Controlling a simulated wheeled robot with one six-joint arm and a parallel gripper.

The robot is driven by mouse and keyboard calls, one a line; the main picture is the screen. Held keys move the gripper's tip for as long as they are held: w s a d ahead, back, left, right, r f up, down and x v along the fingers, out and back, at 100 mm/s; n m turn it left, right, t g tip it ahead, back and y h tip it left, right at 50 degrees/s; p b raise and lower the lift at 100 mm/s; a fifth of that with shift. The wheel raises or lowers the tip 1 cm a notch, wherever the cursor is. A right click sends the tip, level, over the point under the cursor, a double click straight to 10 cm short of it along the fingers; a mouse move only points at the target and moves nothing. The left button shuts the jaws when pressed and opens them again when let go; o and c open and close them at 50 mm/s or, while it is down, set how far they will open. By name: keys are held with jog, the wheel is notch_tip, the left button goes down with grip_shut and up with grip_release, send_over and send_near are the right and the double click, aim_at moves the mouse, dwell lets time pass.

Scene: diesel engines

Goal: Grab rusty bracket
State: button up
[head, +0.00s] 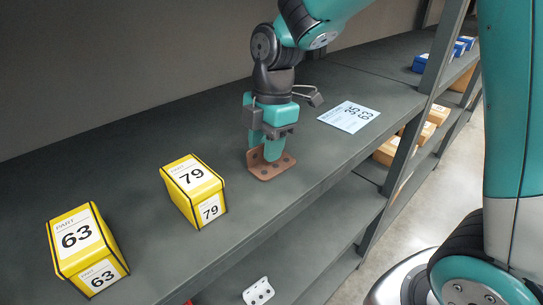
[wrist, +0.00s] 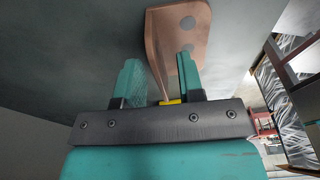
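The rusty bracket (head: 268,172) is a brown, L-shaped plate with holes, standing on the grey shelf right of the yellow boxes. It also shows in the wrist view (wrist: 168,42), at the top centre. My gripper (head: 263,146) points down over it, with its teal fingers low at the bracket. In the wrist view my gripper (wrist: 160,72) is open. The bracket's upright plate runs between the two fingers, closer to the right one, with a clear gap to the left one. Part of the bracket is hidden behind the fingers.
Yellow boxes marked 79 (head: 194,189) and 63 (head: 84,250) stand to the left on the shelf (head: 140,150). A paper label (head: 349,117) lies to the right. A white bracket (head: 258,291) is on the lower shelf. A shelf post (head: 405,140) rises at the right.

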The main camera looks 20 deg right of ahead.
jog(key=shift+f, duration=0.25)
dwell(0.3)
grip_shut()
